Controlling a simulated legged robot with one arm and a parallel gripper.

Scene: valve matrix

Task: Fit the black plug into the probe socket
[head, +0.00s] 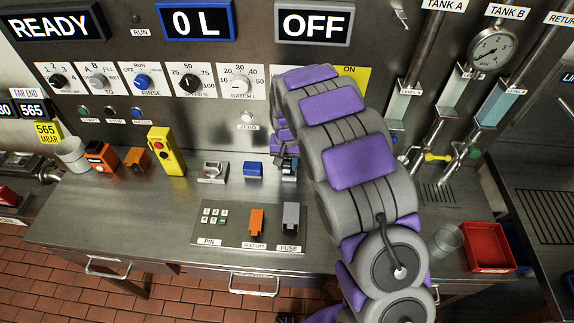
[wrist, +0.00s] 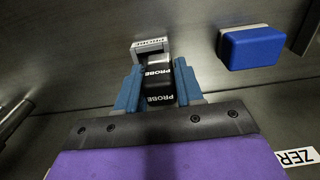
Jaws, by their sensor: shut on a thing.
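The black plug (wrist: 158,80), marked PROBE, is between the two blue fingers of my gripper (wrist: 158,72) in the wrist view. My gripper is shut on it. The grey probe socket (wrist: 151,46), with a white PROBE label, is straight ahead of the plug's far end. The plug's end meets or overlaps the socket in this view; I cannot tell whether it is inside or only in front. In the head view my gripper (head: 288,163) is low over the back of the bench, and my arm and fingers mostly hide the plug and socket.
A blue block (head: 253,170) stands beside my gripper, also in the wrist view (wrist: 250,47). A grey device (head: 214,172) and a yellow control box (head: 165,151) are farther left. A red tray (head: 486,247) and a clear cup (head: 446,240) are at right.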

